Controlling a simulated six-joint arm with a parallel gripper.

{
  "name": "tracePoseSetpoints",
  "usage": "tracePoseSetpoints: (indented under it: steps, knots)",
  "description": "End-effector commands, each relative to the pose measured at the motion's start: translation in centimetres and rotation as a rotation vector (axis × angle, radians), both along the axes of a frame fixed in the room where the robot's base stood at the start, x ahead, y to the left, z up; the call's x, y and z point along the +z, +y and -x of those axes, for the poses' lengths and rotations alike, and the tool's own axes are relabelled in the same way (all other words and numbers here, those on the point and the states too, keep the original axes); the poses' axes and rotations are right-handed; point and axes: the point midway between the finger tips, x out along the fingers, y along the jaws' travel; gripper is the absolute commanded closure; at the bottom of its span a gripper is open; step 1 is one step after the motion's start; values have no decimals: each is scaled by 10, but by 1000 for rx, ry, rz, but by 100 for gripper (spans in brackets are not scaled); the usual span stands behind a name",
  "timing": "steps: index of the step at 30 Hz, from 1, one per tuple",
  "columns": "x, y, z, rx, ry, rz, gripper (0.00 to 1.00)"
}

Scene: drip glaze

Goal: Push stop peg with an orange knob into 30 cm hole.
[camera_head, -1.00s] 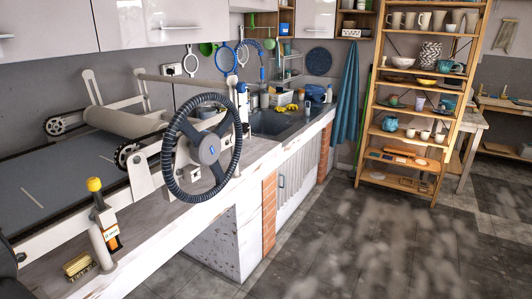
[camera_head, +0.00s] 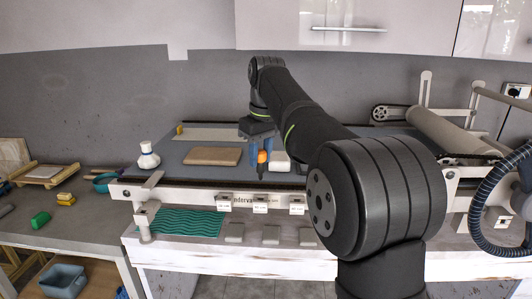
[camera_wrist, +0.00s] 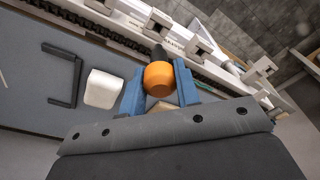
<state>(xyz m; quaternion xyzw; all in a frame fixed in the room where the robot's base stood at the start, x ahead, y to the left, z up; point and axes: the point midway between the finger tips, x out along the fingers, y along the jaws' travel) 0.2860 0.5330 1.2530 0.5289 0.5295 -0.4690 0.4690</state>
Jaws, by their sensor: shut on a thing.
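The stop peg's orange knob (camera_head: 262,157) shows between the blue fingers of my gripper (camera_head: 256,140), with its dark shaft pointing down. The wrist view also shows the orange knob (camera_wrist: 158,79) between the two fingers (camera_wrist: 157,88), with the dark shaft beyond it. My gripper is shut on the peg and holds it above the roller table's front part. Several small brackets with white labels line the front rail, among them a left one (camera_head: 225,201), a middle one (camera_head: 260,203) and a right one (camera_head: 297,204). The label figures are too small to read surely.
A white block (camera_head: 280,161) lies close right of the peg; a wooden board (camera_head: 213,156) lies to its left. A white bottle (camera_head: 148,157) stands at the table's left end. A green wavy mat (camera_head: 183,222) lies below the rail. The roller (camera_head: 440,130) is at right.

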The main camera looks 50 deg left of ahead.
Motion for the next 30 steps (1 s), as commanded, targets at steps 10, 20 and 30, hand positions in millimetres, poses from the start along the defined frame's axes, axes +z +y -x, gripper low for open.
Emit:
tracePoseSetpoints:
  steps: [10, 20, 30]
  knots:
    - [-21, 0, 0, 0, 0, 0, 100]
    - [-40, 0, 1, 0, 0, 0, 100]
    - [-50, 0, 1, 0, 0, -1, 82]
